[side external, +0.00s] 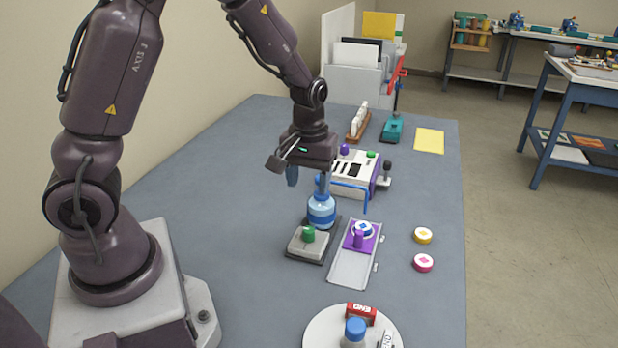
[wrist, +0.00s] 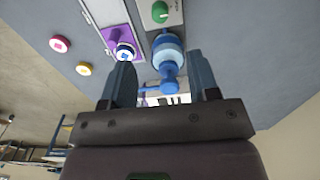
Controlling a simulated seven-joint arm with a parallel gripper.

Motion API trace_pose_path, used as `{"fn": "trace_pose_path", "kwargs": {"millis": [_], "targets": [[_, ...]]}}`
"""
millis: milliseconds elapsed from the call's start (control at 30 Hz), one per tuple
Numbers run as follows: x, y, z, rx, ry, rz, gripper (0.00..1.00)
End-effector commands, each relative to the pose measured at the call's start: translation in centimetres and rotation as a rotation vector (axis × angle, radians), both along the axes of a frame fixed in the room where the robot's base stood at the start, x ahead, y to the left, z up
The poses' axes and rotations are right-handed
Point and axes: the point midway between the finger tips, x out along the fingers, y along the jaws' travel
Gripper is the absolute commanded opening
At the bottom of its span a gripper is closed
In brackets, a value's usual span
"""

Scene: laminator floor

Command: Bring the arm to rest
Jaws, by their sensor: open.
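My gripper (side external: 308,184) hangs over the worktable, open, its two fingers apart. It also shows in the wrist view (wrist: 160,66). A blue, round-bodied piece with a narrow top (side external: 321,212) stands close under the fingers, beside a grey block with a green knob (side external: 306,241). In the wrist view this blue piece (wrist: 168,52) appears between and beyond the fingertips, and I see no grip on it. Whether a finger touches it I cannot tell.
A grey tray (side external: 345,268) with a purple holder (side external: 361,238) lies right of the blue piece. A white machine (side external: 352,172) stands behind. Yellow (side external: 423,235) and pink (side external: 423,262) discs lie at right. A round white plate (side external: 318,331) is in front. The table's left side is clear.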

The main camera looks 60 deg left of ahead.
Motion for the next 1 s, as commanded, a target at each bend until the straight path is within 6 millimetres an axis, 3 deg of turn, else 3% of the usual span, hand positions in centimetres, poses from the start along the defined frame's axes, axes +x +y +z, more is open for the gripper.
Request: {"fn": "trace_pose_path", "kwargs": {"millis": [100,167,233,700,1000], "targets": [[-0.1,0.0,0.0,-0.002,0.006,-0.022,0.55],[-1.2,-0.3,-0.4,-0.010,0.046,-0.073,0.55],[-2.4,-1.4,0.5,-0.029,0.062,-0.156,0.55],[-10.1,-6.9,12.6,0.007,-0.184,-0.635,0.55],[-14.1,-8.1,17.4,0.155,-0.395,-0.757,0.55]]}}
